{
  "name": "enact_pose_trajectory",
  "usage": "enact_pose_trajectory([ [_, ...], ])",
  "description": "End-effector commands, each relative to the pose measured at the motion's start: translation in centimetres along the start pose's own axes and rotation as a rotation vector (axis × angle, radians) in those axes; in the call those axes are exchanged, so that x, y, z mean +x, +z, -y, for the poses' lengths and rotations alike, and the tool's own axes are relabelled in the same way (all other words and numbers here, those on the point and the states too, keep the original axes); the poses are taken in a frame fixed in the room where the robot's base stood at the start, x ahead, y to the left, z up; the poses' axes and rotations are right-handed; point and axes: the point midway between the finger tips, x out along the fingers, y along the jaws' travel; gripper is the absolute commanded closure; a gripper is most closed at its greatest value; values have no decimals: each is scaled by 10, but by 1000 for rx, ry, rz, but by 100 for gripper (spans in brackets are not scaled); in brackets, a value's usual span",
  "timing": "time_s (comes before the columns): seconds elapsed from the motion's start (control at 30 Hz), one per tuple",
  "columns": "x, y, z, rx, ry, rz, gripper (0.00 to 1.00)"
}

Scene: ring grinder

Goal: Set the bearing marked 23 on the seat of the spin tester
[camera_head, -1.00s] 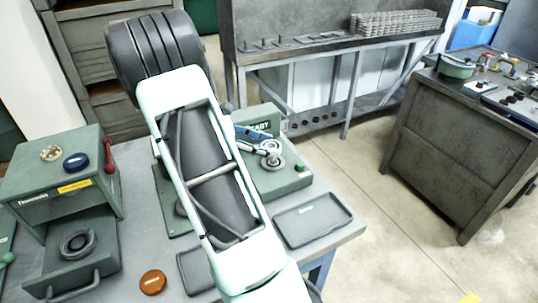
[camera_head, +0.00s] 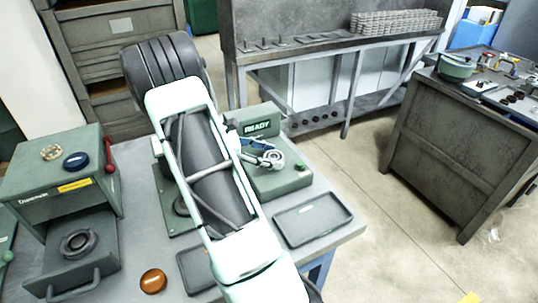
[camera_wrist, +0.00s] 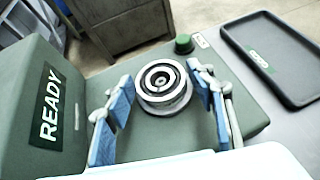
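The spin tester (camera_head: 290,182) is a green machine on the near table with a lit READY panel (camera_head: 258,127); the panel also shows in the wrist view (camera_wrist: 47,108). A silver bearing with dark rings (camera_wrist: 162,80) sits level over the tester's round seat (camera_wrist: 168,108), apparently on it. In the head view my gripper (camera_head: 262,154) is over the tester, partly behind my arm. No number on the bearing is readable.
An empty dark tray (camera_head: 313,219) lies right of the tester. A green knob (camera_wrist: 184,44) stands on the tester's corner. At left is a green box machine (camera_head: 60,185) with a red lever (camera_head: 108,155) and a pulled-out drawer holding a dark ring (camera_head: 78,243). An orange disc (camera_head: 153,281) lies in front.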

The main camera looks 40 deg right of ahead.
Motion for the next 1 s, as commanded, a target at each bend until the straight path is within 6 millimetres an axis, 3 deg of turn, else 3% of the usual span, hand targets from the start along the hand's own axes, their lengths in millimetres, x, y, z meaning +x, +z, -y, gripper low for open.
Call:
enact_pose_trajectory([
  [0.47, -8, 2, 0, 0, 2, 0, 39],
  [1.0, -109, 2, 0, 0, 1, 0, 39],
])
